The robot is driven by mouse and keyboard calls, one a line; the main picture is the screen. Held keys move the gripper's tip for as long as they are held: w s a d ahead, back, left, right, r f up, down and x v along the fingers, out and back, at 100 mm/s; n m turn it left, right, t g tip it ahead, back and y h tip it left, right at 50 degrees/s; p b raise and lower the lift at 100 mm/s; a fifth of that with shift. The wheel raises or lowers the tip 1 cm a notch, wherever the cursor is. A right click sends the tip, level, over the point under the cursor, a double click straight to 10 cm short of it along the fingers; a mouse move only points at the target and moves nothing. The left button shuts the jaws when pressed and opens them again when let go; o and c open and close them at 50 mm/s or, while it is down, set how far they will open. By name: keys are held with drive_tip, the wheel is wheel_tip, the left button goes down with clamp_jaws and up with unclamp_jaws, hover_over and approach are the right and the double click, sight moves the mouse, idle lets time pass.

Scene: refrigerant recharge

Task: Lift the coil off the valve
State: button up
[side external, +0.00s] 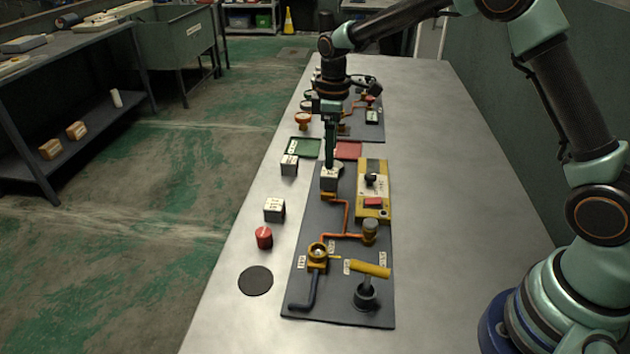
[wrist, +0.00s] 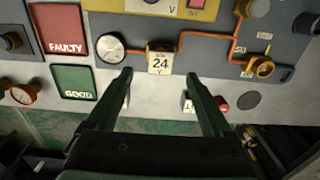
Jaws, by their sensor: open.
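The coil (wrist: 160,61) is a small pale block with a label reading 24, fixed at an orange pipe on the grey panel. In the side view the coil (side external: 329,182) stands at the panel's left edge, directly below my fingers. My gripper (wrist: 160,78) is open and empty, its fingertips apart to either side of the coil in the wrist view. In the side view my gripper (side external: 331,164) points down at the coil's top; I cannot tell whether it touches. The valve under the coil is hidden.
Loose pale blocks (side external: 274,209) (side external: 289,165) and a red cap (side external: 264,237) stand left of the panel (side external: 310,285). A yellow meter (side external: 373,190) lies right of the coil. A green GOOD tray (wrist: 73,81) and a red FAULTY tray (wrist: 59,29) lie nearby. The table's right side is clear.

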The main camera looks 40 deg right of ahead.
sight(330, 172)
drive_tip(key=shift+f, duration=3.5)
drive_tip(key=shift+c, duration=0.3)
clamp_jaws()
drive_tip(key=shift+r, duration=0.1)
